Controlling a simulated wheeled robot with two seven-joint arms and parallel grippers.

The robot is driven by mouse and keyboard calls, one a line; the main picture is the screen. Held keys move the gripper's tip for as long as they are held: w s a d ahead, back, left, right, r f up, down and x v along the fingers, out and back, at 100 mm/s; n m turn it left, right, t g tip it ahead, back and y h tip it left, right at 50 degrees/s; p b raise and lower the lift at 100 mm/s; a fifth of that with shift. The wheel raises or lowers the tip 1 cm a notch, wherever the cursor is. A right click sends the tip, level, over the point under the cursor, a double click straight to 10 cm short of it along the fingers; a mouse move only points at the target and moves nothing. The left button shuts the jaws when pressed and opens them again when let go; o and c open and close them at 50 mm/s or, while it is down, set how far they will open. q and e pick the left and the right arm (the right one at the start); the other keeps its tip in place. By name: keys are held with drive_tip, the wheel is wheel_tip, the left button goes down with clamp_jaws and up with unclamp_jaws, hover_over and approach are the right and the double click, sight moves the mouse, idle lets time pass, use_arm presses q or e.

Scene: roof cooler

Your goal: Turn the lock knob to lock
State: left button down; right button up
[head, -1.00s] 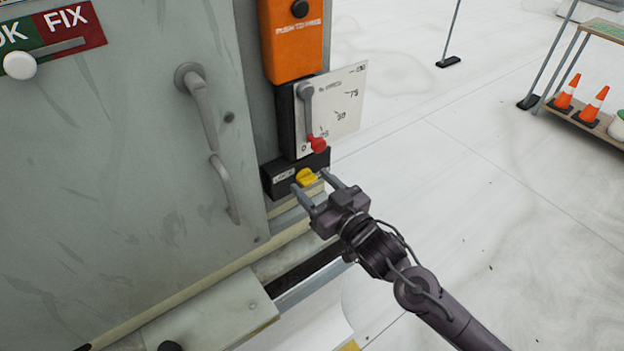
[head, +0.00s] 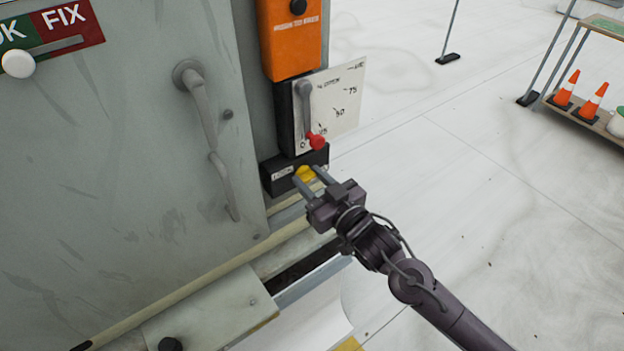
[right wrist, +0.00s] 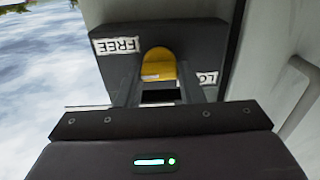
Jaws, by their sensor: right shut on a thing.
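The yellow lock knob (head: 304,173) sits on the black lock box (head: 279,184) at the cabinet's lower right corner. My right gripper (head: 308,178) is at the knob, one finger on each side of it, and is shut on it. In the right wrist view the knob (right wrist: 157,64) shows between the two fingers, with a pale mark on its near part. There the box carries a FREE label (right wrist: 117,46) on the left and a partly hidden label starting "LO" (right wrist: 207,79) on the right. My left gripper is not in view.
A cabinet door handle (head: 203,110) is to the left. A ledge runs below.

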drive_tip(key=n, duration=0.5)
drive_tip(key=shift+a+f+b, duration=0.1)
drive_tip(key=shift+b, duration=0.2)
drive_tip(key=n+b, duration=0.1)
drive_tip(key=n, duration=0.3)
drive_tip(key=shift+s+f+n, duration=0.1)
drive_tip(key=shift+n, duration=0.2)
drive_tip(key=n+b, duration=0.1)
drive_tip(key=n, duration=0.3)
drive_tip(key=shift+a+f, duration=0.1)
drive_tip(key=shift+n+b, duration=0.9)
drive_tip(key=shift+n, duration=1.6)
drive_tip(key=o, duration=1)
